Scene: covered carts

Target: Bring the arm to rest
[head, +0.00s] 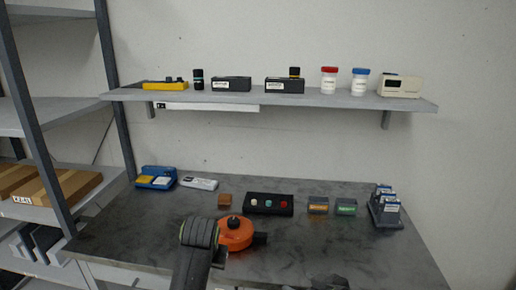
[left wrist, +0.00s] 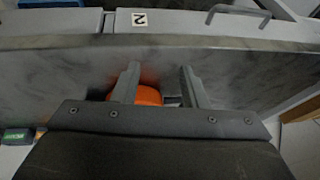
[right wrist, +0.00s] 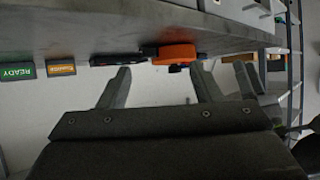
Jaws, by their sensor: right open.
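My left arm rises from the bottom of the head view, left of centre, its dark link with green bands in front of the worktable (head: 130,235). Its fingers are not clear there. In the left wrist view my left gripper (left wrist: 160,85) has its fingers apart with nothing held between them. An orange round object (head: 235,232) with a dark nozzle is on the table beside the arm; part of it shows behind the left fingers. My right gripper (right wrist: 160,85) is open and empty in the right wrist view, with the orange object beyond it. A dark shape at the head view's bottom edge is unclear.
A wall shelf (head: 290,97) holds jars and boxes. Shelving with cartons (head: 60,188) stands left.

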